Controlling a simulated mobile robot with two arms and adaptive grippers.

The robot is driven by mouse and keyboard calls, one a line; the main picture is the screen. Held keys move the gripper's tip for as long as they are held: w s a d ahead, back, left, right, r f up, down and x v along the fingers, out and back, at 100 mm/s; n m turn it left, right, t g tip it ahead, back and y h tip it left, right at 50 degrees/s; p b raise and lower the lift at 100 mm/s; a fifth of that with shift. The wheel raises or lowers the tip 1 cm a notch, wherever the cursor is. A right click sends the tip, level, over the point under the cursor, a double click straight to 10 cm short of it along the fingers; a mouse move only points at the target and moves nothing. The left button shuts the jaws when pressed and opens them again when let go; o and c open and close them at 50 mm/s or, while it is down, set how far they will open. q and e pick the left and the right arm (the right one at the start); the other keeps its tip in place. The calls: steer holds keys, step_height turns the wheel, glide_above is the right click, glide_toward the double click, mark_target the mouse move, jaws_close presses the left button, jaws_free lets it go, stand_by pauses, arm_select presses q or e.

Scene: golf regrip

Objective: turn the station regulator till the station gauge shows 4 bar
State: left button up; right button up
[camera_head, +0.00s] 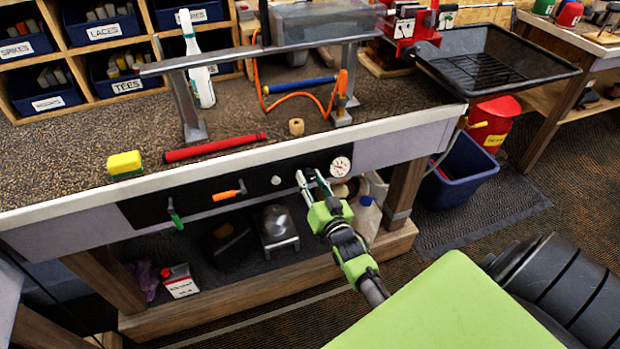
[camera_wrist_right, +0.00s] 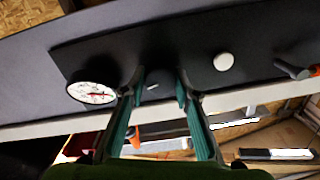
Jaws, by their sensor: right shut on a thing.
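The station gauge (camera_head: 340,166) is a white round dial on the dark panel under the bench's front edge. In the right wrist view the gauge (camera_wrist_right: 92,92) lies left of my fingers; its red needle shows, but I cannot read the value. The station regulator (camera_wrist_right: 153,86) is a dark knob with a small pale mark, between my fingertips. My right gripper (camera_head: 314,180) reaches the panel just left of the gauge, and its fingers (camera_wrist_right: 160,84) are shut on the regulator. In the head view the regulator is mostly hidden by the fingers. My left gripper is not in view.
Left along the panel (camera_head: 150,206) are a pale round button (camera_head: 276,180), an orange-handled lever (camera_head: 229,192) and a green-handled lever (camera_head: 174,214). A red grip (camera_head: 214,147) and a yellow sponge (camera_head: 124,164) lie on the bench top. A blue bin (camera_head: 462,172) stands right of the bench.

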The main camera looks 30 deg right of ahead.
steer(key=m, duration=0.3)
steer(key=shift+m, duration=2.4)
steer(key=o, duration=1.1)
steer(key=v, duration=1.2)
